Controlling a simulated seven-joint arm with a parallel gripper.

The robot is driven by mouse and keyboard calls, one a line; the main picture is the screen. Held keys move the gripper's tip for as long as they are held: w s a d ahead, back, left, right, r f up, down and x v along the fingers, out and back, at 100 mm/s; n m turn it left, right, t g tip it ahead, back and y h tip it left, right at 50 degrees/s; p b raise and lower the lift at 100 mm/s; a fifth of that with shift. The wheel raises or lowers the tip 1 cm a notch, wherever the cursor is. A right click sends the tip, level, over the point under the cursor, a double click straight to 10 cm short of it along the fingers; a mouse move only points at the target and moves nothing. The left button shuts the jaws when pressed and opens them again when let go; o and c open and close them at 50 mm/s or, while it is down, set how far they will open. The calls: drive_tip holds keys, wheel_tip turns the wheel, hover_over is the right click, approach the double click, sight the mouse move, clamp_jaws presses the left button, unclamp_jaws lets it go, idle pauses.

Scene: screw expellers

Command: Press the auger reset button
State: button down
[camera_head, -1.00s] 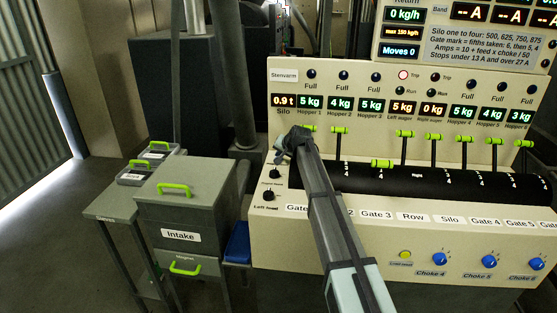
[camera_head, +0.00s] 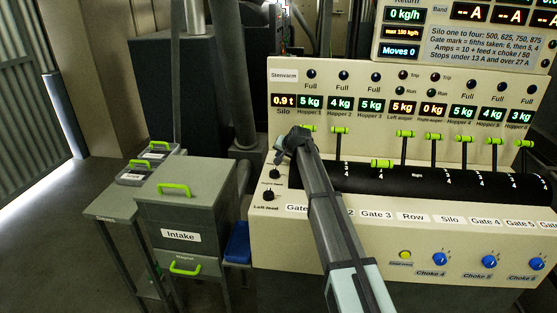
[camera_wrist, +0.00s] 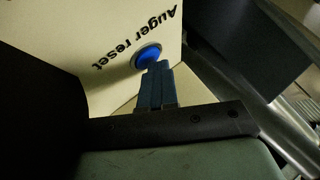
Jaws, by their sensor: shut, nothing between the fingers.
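The auger reset button (camera_wrist: 146,56) is a round blue button on a cream panel, with the words "Auger reset" beside it, upside down in the wrist view. My gripper (camera_wrist: 158,68) is shut and empty. Its blue fingertips overlap the button's lower right edge in the wrist view and seem to meet it; how far the button is pressed I cannot tell. In the head view my gripper (camera_head: 281,146) is at the left end of the cream console (camera_head: 400,220), and the button does not show. The left auger Trip lamp (camera_head: 403,75) is dark.
Black knobs (camera_head: 268,195) sit on the console's left end, close to my gripper. Green-handled gate levers (camera_head: 382,163) stand along the console to the right. Blue choke knobs (camera_head: 439,258) are on its front. The grey Intake cabinet (camera_head: 185,213) stands left.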

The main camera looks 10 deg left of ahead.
drive_tip(key=shift+r, duration=0.7)
drive_tip(key=shift+r, duration=0.1)
drive_tip(key=shift+r, duration=2.4)
